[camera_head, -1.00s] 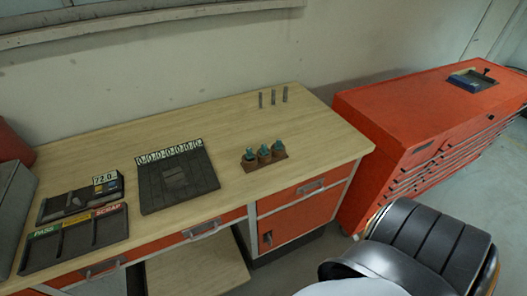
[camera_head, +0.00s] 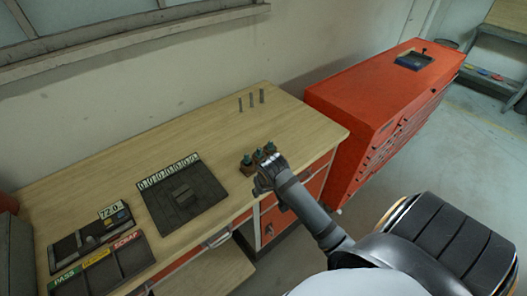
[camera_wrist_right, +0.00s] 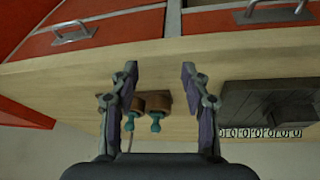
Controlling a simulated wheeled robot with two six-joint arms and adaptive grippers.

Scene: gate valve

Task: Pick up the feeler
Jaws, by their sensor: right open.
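I cannot tell for certain which object is the feeler. Teal-topped pieces stand in a small brown block (camera_head: 247,168) near the front edge of the wooden bench, partly hidden behind my right gripper (camera_head: 265,178). In the right wrist view, two teal-topped pieces (camera_wrist_right: 155,123) with brown bases show between the fingers of my right gripper (camera_wrist_right: 160,72). That gripper is open, with nothing visibly held; the left finger partly covers the brown block. My left gripper is not in view.
A dark slotted mat (camera_head: 205,209) with a row of numbered labels lies left of the block. A small-parts tray (camera_head: 68,246) and a PASS/SCRAP tray (camera_head: 133,260) lie further left. Several grey pins (camera_head: 251,101) stand behind. A red cabinet (camera_head: 340,95) adjoins the right.

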